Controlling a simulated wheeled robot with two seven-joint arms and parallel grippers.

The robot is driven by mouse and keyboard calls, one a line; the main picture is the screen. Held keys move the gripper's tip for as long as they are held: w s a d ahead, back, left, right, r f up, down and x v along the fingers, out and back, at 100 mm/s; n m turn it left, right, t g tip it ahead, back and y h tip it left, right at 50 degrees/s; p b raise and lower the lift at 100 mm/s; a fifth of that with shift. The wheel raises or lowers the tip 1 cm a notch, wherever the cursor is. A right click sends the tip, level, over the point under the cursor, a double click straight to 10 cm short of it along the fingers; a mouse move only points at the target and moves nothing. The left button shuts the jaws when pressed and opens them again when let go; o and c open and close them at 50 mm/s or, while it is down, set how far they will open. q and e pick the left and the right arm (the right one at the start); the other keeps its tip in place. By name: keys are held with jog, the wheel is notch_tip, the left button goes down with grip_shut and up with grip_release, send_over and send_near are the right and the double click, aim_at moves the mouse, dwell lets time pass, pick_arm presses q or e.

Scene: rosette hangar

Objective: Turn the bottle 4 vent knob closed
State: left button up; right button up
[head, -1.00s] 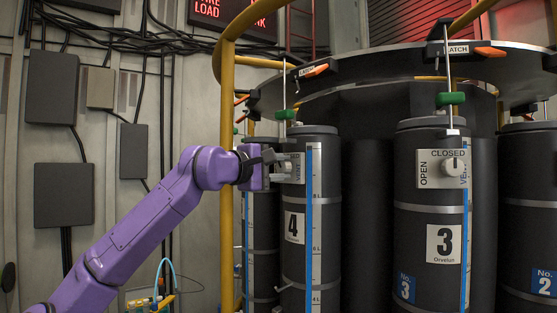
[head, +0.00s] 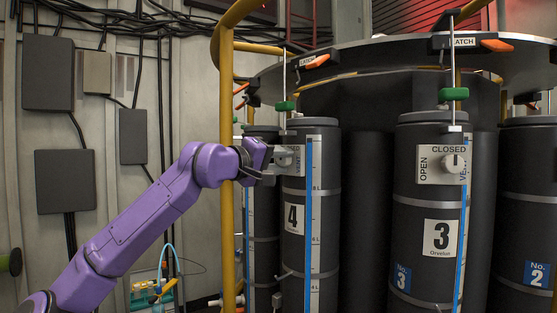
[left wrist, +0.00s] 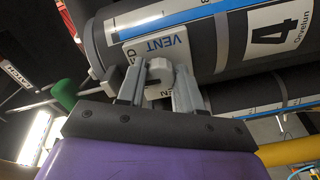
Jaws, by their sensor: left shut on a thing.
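Bottle 4 (head: 296,260) is a dark grey cylinder with a white "4" label and a blue-edged level scale. Its vent plate (head: 296,168) is near the top, mostly covered by my gripper. My left gripper (head: 274,160) is at this plate, its purple body tilted. In the left wrist view its two grey fingers (left wrist: 160,82) are shut on the pale vent knob (left wrist: 159,68), one on each side. The plate (left wrist: 165,42) behind reads "VENT". I cannot read where the knob points. My right gripper is not in view.
Bottle 3 (head: 430,210) stands to the right, its white vent knob (head: 455,163) under the word "CLOSED". A yellow vertical pipe (head: 227,120) stands close to my left wrist. A green handle (head: 285,106) on a rod is above bottle 4, below the dark ring (head: 400,58).

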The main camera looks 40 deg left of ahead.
pick_arm(q)
jog(key=o, duration=1)
jog(key=shift+o, duration=0.2)
jog(key=shift+s+f+b, duration=0.1)
jog(key=shift+s+b, duration=0.1)
jog(key=shift+b, duration=0.1)
jog(key=s+b, duration=0.4)
jog(key=s, duration=0.6)
jog(key=shift+b, duration=0.35)
jog(key=shift+a, duration=0.15)
